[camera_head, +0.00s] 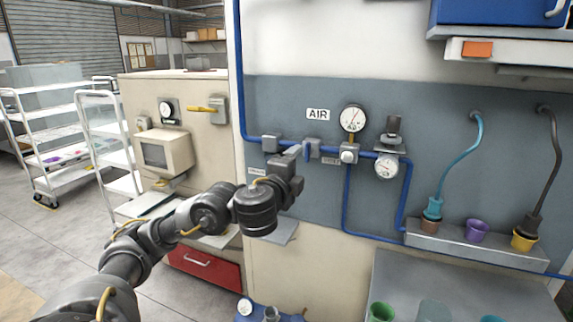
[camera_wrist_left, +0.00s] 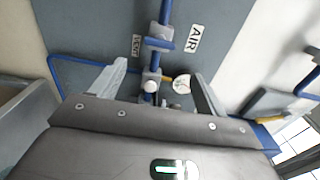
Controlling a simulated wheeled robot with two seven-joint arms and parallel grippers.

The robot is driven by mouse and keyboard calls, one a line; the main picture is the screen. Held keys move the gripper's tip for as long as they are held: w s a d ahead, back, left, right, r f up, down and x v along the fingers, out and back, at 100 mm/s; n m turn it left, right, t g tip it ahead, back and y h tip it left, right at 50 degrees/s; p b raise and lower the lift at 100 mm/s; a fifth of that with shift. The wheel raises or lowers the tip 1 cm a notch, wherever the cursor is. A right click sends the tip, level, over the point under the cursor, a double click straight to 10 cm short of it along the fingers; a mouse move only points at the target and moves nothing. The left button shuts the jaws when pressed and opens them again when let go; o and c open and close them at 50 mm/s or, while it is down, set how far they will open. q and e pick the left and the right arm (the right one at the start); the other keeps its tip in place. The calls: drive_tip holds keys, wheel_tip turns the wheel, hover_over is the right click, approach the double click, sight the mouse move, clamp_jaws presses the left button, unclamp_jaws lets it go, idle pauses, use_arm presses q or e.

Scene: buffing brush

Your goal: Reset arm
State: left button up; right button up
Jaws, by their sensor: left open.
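My left arm comes in from the lower left in the head view, with the left gripper (camera_head: 297,153) raised in front of the wall panel, close to the blue valve handle (camera_head: 313,148) on the air pipe. In the left wrist view the two fingers of the left gripper (camera_wrist_left: 157,82) are spread apart with nothing held between them. The valve handle (camera_wrist_left: 160,43) shows beyond the fingertips there. I cannot tell whether any finger touches the pipe. My right gripper is in neither view.
A pressure gauge (camera_head: 353,118), a regulator (camera_head: 387,165) and blue pipes (camera_head: 347,200) sit on the grey panel right of the gripper. A shelf (camera_head: 470,246) holds coloured cups. A beige cabinet (camera_head: 180,120) and white carts (camera_head: 50,150) stand left. Open floor lies lower left.

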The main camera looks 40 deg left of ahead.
use_arm(q)
drive_tip(key=shift+s+f, duration=0.15)
drive_tip(key=shift+s+a, duration=0.2)
idle(0.3)
